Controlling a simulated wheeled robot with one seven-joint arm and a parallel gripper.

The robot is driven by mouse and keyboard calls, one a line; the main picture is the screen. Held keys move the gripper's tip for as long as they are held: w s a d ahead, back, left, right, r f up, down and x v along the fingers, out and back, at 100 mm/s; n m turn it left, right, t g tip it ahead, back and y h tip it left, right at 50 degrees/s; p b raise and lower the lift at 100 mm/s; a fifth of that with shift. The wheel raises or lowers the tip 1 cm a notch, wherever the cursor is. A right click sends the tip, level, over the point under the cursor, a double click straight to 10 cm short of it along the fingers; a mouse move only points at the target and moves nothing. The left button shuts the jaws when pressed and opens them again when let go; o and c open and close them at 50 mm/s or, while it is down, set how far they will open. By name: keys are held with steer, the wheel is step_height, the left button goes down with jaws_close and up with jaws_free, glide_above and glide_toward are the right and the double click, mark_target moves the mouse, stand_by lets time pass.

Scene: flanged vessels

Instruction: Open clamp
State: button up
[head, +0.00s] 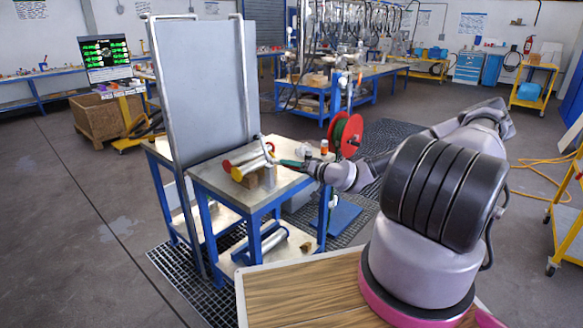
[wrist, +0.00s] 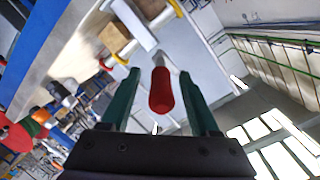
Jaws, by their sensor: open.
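A small vessel with red and yellow end flanges (head: 238,173) lies on a block on the blue-legged metal table (head: 211,180). A grey clamp lever (head: 263,145) seems to rise beside it, small in the head view. In the wrist view a red handle (wrist: 161,92), apparently the clamp's, lies between the green fingers of my gripper (wrist: 158,76). The fingers are open, with gaps on both sides of the handle. In the head view my gripper (head: 289,163) is at the right side of the vessel. The clamp's jaws are too small to make out.
A tall grey panel (head: 203,85) stands behind the vessel. A red reel (head: 346,135) and a small orange-topped item (head: 324,147) are near the table's right side.

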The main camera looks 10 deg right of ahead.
steer(key=v, duration=1)
steer(key=shift+s+d, duration=0.2)
steer(key=shift+s, duration=0.1)
steer(key=shift+r, duration=0.1)
